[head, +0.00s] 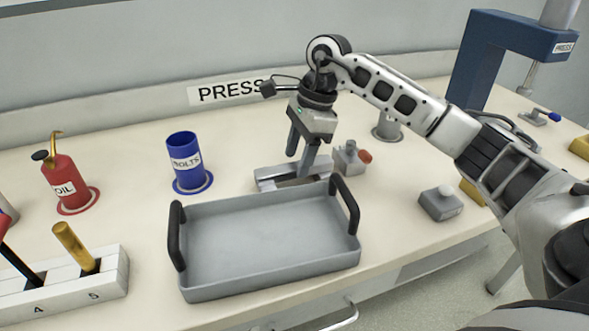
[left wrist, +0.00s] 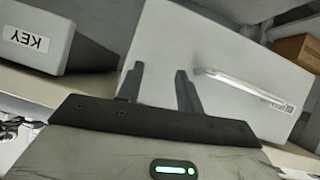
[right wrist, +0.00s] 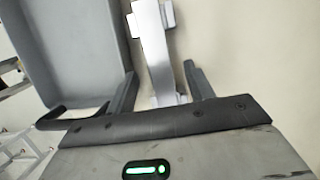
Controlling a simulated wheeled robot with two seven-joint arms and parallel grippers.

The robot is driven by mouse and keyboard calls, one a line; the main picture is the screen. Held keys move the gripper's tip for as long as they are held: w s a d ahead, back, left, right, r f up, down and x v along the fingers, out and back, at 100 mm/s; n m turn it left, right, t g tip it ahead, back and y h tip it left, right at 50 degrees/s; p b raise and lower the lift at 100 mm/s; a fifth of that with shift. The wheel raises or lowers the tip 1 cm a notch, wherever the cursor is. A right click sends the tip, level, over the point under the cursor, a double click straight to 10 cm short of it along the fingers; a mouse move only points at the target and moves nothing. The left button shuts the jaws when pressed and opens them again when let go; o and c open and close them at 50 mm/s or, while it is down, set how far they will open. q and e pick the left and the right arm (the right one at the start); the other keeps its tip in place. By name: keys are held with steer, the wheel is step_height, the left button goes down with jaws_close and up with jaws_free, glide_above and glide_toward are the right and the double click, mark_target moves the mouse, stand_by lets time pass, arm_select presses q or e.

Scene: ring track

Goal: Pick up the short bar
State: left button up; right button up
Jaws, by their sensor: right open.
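A silver-grey bar-like piece (head: 280,172) with wider ends lies on the bench behind the grey tray. I take it for the short bar, but cannot tell it apart from a holder under it. My right gripper (head: 297,165) points down over it, open. In the right wrist view the silver piece (right wrist: 155,50) runs between the two parted fingers (right wrist: 160,70), and I see no grip on it. My right gripper hides part of it in the head view. My left gripper (left wrist: 160,70) shows only in the left wrist view, with its fingers apart and nothing between them.
The handled grey tray (head: 270,280) stands just in front. A small grey block with a red knob (head: 350,158) is close on the right. A blue bolts cup (head: 186,162), a red oil can (head: 63,182) and a numbered rack (head: 115,275) are left. The blue press (head: 490,60) stands right.

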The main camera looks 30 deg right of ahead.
steer(key=shift+a+f, duration=0.25)
steer(key=shift+f, duration=0.45)
steer(key=c, duration=1.1)
steer(key=shift+c, duration=0.2)
steer(key=shift+w+r, duration=0.1)
steer(key=shift+r, duration=0.05)
